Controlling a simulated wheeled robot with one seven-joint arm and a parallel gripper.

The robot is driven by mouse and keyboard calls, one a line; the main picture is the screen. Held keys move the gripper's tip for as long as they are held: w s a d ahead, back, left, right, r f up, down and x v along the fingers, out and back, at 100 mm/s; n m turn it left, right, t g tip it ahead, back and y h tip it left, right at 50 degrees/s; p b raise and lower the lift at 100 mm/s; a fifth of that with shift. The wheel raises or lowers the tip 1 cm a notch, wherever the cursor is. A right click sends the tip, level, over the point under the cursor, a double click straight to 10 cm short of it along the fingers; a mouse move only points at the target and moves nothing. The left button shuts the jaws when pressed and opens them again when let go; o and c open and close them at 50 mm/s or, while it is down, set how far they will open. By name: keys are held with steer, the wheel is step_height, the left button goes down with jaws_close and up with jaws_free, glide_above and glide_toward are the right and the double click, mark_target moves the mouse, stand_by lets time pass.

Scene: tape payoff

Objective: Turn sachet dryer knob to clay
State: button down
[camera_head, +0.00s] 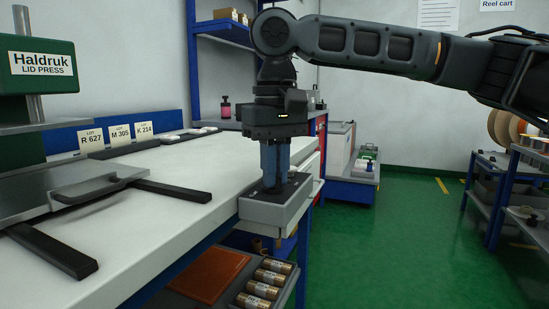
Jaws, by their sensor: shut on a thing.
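A grey box with a dark top panel (262,211), apparently the sachet dryer, stands at the right front edge of the white bench (160,240). My gripper (272,186) points straight down onto the dark panel. Its two blue fingers are shut on the knob, which they hide. The knob's pointer and any clay marking cannot be made out.
A green Haldruk lid press (40,68) with a metal plate stands on the left of the bench. Lot cards (120,135) stand behind it. Below the bench, a tray (236,306) holds several cylinders and a brown pad (208,273). Green floor is clear to the right, before a blue rack (484,190).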

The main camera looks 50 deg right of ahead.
steer(key=n+p, duration=0.1)
steer(key=p, duration=0.2)
steer(key=r+n+p, duration=0.1)
steer(key=n+p, duration=0.1)
steer(key=p, duration=0.1)
steer(key=n+p, duration=0.2)
steer(key=p, duration=0.1)
steer(key=n+p, duration=0.2)
steer(key=n, duration=0.1)
steer(key=shift+d+f+p, duration=0.2)
steer(key=shift+p, duration=0.2)
steer(key=n+p, duration=0.1)
steer(key=n, duration=0.1)
steer(key=n+p, duration=0.2)
steer(key=shift+d+f, duration=0.15)
steer(key=shift+d, duration=0.05)
steer(key=shift+w+d+f+n+p, duration=0.1)
steer(key=shift+n+p, duration=0.4)
steer(key=shift+n, duration=0.7)
steer(key=shift+w+n+p, duration=0.1)
steer(key=shift+n+p, duration=0.4)
steer(key=shift+n, duration=0.7)
steer(key=c, duration=1.2)
jaws_free()
